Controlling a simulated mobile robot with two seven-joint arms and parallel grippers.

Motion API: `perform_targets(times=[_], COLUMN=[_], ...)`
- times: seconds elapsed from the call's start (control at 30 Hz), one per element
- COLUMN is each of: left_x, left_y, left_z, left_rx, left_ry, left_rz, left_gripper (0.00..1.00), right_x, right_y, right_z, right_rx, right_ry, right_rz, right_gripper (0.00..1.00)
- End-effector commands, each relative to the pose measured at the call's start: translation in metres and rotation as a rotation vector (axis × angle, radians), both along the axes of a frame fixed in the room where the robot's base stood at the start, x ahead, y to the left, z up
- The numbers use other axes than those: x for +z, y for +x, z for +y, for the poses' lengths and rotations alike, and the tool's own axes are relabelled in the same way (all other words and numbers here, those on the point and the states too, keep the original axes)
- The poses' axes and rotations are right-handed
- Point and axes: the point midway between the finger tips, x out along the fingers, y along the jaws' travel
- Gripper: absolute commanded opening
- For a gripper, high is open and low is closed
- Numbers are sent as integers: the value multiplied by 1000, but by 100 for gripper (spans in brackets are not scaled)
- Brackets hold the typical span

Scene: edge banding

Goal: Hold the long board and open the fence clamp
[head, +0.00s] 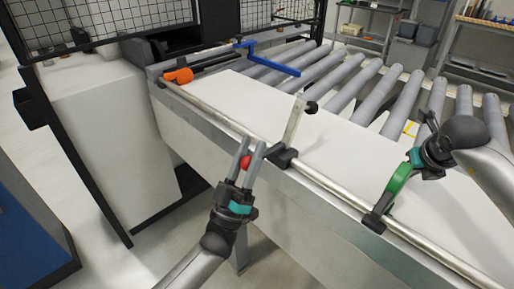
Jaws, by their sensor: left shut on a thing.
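The long board (335,148) is a wide white panel lying flat on the roller conveyor. My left gripper (252,143) is at the front side of the conveyor, with its fingers pointing up around a small red round knob (246,160). What the knob belongs to is hidden. Just right of it, a clamp (292,125) with a grey upright bar and black base sits on the front rail. My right gripper (428,140) is above the board at the right, beside a green curved piece (397,183) on the rail; its fingertips are unclear. Which part is the fence clamp, I cannot tell.
A long metal rail (338,190) runs along the conveyor's front edge. An orange-handled part (179,76) and a blue bar (268,60) stand at the far left end. Bare rollers (357,85) lie behind the board. A white machine cabinet (107,140) stands at left.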

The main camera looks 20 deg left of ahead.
Motion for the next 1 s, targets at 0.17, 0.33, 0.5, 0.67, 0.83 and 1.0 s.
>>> perform_targets(times=[0.17, 0.33, 0.5, 0.67, 0.83, 1.0], left_x=[-2, -2, -1, -1, -1, -12], left_y=[-3, -3, -2, -1, -1, -11], left_z=[1, 1, 1, 1, 0, 1], left_rx=[1, 2, 1, 1, 1, 1], left_ry=[0, 0, 0, -1, -1, 0], left_rz=[-2, -3, -2, -3, -2, 3], left_gripper=[0, 45, 64, 73, 73, 73], right_x=[-10, -10, -10, -10, -10, -10], right_y=[-4, -4, -4, -4, -4, -4], right_z=[-4, -4, -4, -4, -3, -2], right_rx=[-6, -6, -6, -5, -5, -3], right_ry=[-12, -12, -12, -10, -9, -8], right_rz=[19, 19, 21, 22, 22, 21], right_gripper=[0, 0, 0, 0, 0, 0])
